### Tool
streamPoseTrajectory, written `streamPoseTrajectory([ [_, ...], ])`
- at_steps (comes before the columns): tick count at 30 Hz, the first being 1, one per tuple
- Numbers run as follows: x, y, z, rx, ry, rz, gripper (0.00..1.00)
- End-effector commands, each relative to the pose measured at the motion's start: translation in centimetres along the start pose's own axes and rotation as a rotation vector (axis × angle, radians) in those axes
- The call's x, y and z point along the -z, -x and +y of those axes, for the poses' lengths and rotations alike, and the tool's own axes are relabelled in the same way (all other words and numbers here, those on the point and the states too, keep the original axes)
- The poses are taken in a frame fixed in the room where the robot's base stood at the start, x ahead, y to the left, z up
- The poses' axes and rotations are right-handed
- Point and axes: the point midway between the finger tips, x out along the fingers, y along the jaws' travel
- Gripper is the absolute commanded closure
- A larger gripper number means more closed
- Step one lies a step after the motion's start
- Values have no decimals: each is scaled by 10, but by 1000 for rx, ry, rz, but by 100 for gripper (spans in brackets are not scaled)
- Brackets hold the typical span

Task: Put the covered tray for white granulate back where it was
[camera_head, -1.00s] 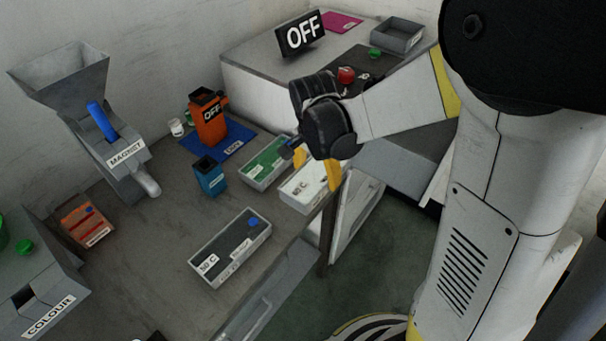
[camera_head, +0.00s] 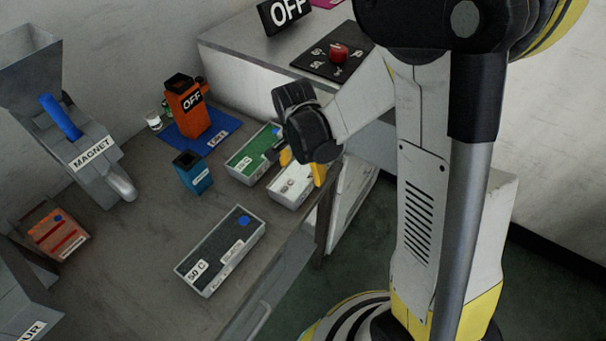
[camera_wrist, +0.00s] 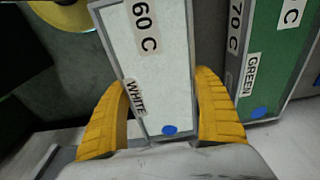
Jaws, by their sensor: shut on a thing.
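The covered tray for white granulate (camera_wrist: 162,75) lies between my yellow fingers in the wrist view. It has a pale lid, a grey rim, labels "60 C" and "WHITE", and a blue dot near my palm. In the head view the white tray (camera_head: 287,195) is at the right edge of the table, partly hidden by my gripper (camera_head: 303,172). My gripper also shows in the wrist view (camera_wrist: 163,105), its fingers shut on the tray's sides. Whether the tray touches the table is hard to tell.
The green tray (camera_head: 250,155) stands close beside the white one. A dark "50 C" tray (camera_head: 222,252), a blue container (camera_head: 193,173) and an orange "OFF" device (camera_head: 187,110) stand on the table (camera_head: 130,245). A magnet hopper (camera_head: 85,150) is at left.

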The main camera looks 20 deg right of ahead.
Motion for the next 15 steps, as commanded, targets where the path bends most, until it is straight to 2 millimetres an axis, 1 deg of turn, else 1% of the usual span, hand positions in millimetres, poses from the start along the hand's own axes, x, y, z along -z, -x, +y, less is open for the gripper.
streamPoseTrajectory([
  [1,0,-4,0,0,0,0,67],
  [7,0,-2,0,0,0,0,67],
  [11,-1,-6,0,0,0,0,67],
  [12,-1,-6,0,0,0,0,17],
  [13,-1,-6,0,0,0,0,7],
  [14,-1,-5,0,0,0,0,1],
  [15,-1,-5,0,0,0,0,1],
])
